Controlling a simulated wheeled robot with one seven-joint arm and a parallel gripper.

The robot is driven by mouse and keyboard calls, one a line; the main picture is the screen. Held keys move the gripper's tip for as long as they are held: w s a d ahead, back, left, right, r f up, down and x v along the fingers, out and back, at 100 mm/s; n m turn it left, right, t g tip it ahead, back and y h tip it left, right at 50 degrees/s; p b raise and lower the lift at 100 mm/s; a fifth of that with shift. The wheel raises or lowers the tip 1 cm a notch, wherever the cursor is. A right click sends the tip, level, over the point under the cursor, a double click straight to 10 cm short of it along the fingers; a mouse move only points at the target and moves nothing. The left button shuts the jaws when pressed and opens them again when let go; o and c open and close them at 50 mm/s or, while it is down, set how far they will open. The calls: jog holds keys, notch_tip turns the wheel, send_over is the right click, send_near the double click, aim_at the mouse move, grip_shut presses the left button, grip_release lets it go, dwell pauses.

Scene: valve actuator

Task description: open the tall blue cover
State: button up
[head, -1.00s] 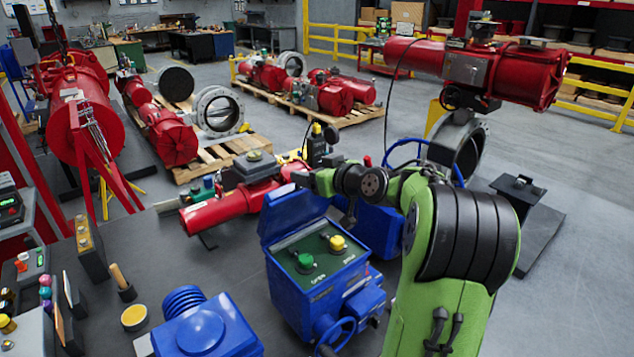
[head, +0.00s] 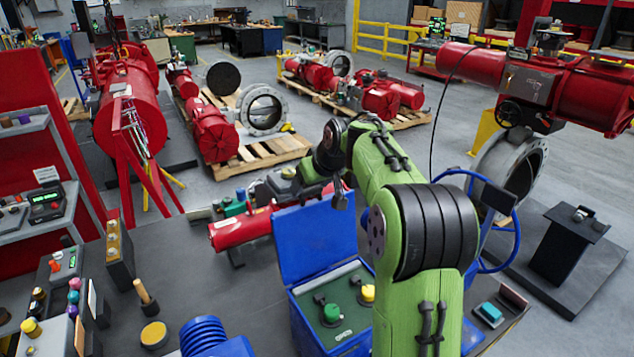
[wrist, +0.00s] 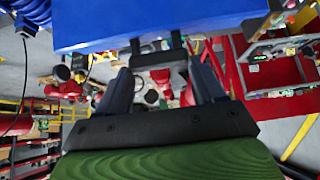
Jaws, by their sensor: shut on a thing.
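The tall blue cover (head: 318,245) stands upright at the back edge of a blue control box in the head view, with the panel below it exposed. The panel carries a green knob (head: 332,312) and a yellow knob (head: 368,292). In the wrist view a blue panel (wrist: 210,22), seemingly the cover, fills the top. My gripper (wrist: 157,44) has its dark fingertips at that panel's lower edge and is shut on it; the exact contact is hard to see. In the head view my arm hides part of the box, and the fingertips cannot be made out.
A red actuator (head: 240,232) lies behind the cover. A blue handwheel (head: 512,225) and a black stand (head: 565,240) are to the right. At left on the dark bench are a wooden-handled tool (head: 145,293) and a yellow round tin (head: 154,334). A blue ribbed part (head: 207,338) is at front.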

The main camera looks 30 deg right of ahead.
dwell(0.4)
jog(key=o, duration=1.5)
jog(key=v, duration=1.6)
jog(key=shift+w, duration=0.1)
